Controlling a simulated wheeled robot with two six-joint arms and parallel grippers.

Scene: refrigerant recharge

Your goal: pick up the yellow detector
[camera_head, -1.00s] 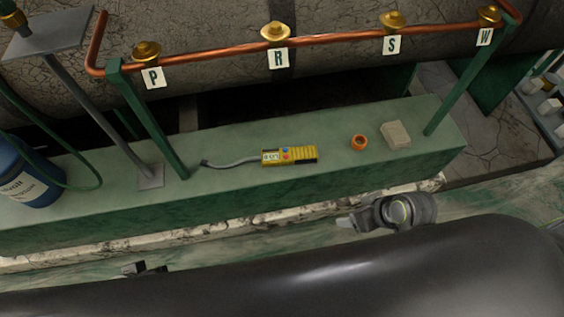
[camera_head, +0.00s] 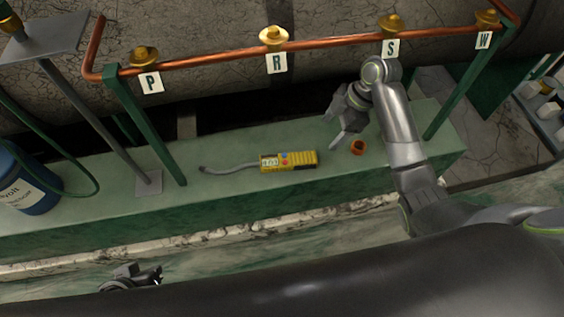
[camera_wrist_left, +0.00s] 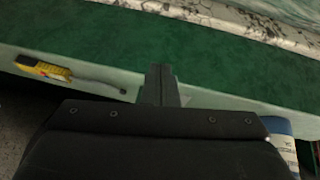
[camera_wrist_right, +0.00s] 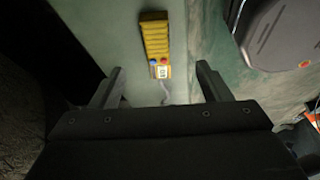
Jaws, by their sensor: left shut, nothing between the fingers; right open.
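The yellow detector (camera_head: 288,161) lies on the green bench, its grey probe (camera_head: 228,168) stretching to the left. It also shows in the left wrist view (camera_wrist_left: 44,68) and in the right wrist view (camera_wrist_right: 156,45), where it lies ahead of and between the fingers. My right gripper (camera_head: 338,126) is open and empty, above the bench to the right of the detector and apart from it. Its fingers also show in the right wrist view (camera_wrist_right: 158,88). My left gripper (camera_head: 157,276) is shut and empty, low in front of the bench; its closed fingers show in the left wrist view (camera_wrist_left: 160,84).
An orange ring (camera_head: 358,147) lies on the bench (camera_head: 120,205) near my right arm. A copper pipe (camera_head: 210,60) with brass valves labelled P, R, S and W runs above on green posts. A blue cylinder (camera_head: 30,190) stands at the left.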

